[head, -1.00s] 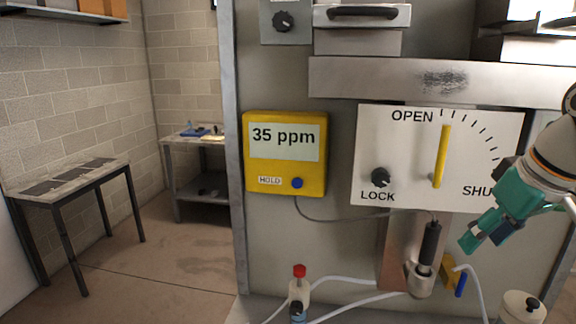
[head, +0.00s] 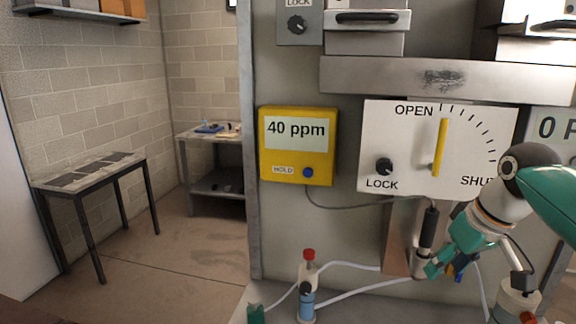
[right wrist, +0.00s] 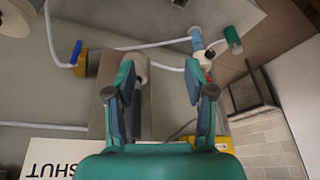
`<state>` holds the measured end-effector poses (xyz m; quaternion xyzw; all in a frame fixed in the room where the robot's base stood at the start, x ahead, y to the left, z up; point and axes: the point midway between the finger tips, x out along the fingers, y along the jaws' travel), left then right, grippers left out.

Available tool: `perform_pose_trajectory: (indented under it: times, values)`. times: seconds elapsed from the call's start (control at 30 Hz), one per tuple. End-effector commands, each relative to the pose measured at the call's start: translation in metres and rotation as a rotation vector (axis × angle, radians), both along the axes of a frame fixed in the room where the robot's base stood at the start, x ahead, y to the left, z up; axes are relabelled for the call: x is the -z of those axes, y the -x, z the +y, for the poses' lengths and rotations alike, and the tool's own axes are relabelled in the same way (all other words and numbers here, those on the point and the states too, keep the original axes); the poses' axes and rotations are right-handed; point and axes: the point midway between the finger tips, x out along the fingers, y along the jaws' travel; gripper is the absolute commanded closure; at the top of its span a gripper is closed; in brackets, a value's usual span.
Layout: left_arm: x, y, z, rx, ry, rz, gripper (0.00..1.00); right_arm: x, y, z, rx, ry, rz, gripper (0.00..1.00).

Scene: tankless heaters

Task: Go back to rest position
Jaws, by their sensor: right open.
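My left gripper does not show.
A white OPEN/SHUT dial board (head: 400,148) has its yellow pointer upright. The yellow gas meter (head: 325,152) reads 40 ppm. A red-capped bottle (head: 309,270) and white hoses are below. A dark-topped table (head: 140,162) stands left; floor there is clear.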

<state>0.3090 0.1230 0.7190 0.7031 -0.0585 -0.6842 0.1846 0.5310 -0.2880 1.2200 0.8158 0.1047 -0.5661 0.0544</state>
Motion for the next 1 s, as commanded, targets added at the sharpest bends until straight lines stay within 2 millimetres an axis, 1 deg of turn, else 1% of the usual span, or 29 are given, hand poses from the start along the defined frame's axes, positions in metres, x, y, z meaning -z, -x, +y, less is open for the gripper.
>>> perform_pose_trajectory:
  times: [0.03, 0.07, 0.17, 0.2, 0.27, 0.3, 0.33, 0.37, 0.4, 0.47, 0.5, 0.57, 0.6, 0.67, 0.7, 0.77, 0.8, 0.83, 0.9, 1.0]
  values:
    - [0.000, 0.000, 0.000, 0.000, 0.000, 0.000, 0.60, 0.019, -0.007, 0.006, -0.004, -0.006, 0.017, 0.46]
    - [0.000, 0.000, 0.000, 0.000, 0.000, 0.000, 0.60, 0.031, -0.012, 0.010, -0.006, -0.010, 0.022, 0.46]
    - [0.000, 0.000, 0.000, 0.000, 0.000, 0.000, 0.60, 0.076, -0.026, 0.023, -0.009, -0.029, 0.044, 0.46]
    - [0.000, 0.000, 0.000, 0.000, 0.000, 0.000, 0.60, 0.098, -0.030, 0.030, -0.010, -0.039, 0.056, 0.46]
    - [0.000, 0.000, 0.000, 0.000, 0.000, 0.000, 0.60, 0.138, -0.035, 0.042, -0.008, -0.060, 0.077, 0.46]
    - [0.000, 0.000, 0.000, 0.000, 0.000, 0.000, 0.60, 0.167, -0.036, 0.051, -0.004, -0.076, 0.092, 0.46]
    - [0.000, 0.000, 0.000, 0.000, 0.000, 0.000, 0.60, 0.190, -0.036, 0.058, 0.001, -0.090, 0.104, 0.46]
    - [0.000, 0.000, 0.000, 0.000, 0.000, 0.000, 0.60, 0.212, -0.034, 0.065, 0.006, -0.103, 0.114, 0.46]
    - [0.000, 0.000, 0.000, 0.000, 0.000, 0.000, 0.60, 0.241, -0.029, 0.074, 0.015, -0.122, 0.130, 0.46]
    - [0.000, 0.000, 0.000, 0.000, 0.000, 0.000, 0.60, 0.284, -0.018, 0.087, 0.034, -0.150, 0.156, 0.46]
    - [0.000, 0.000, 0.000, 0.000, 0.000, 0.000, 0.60, 0.311, -0.007, 0.096, 0.048, -0.169, 0.173, 0.46]
    - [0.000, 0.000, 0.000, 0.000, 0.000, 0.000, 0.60, 0.351, 0.013, 0.108, 0.075, -0.197, 0.201, 0.46]
    - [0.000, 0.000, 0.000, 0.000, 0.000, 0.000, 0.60, 0.376, 0.029, 0.116, 0.096, -0.215, 0.219, 0.46]
    - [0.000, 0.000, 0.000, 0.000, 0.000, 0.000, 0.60, 0.410, 0.058, 0.128, 0.131, -0.241, 0.250, 0.46]
    - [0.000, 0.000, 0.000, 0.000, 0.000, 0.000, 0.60, 0.430, 0.079, 0.135, 0.157, -0.255, 0.268, 0.46]
    - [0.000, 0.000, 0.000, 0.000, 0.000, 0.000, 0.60, 0.455, 0.110, 0.143, 0.195, -0.273, 0.295, 0.46]
    - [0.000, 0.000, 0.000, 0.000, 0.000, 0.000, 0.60, 0.467, 0.130, 0.148, 0.222, -0.282, 0.313, 0.46]
    - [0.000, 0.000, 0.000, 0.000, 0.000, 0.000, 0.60, 0.475, 0.145, 0.151, 0.239, -0.288, 0.324, 0.46]
    - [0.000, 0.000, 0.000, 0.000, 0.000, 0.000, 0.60, 0.488, 0.175, 0.157, 0.278, -0.298, 0.346, 0.46]
    - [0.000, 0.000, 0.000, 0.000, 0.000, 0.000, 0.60, 0.497, 0.206, 0.161, 0.317, -0.304, 0.366, 0.46]
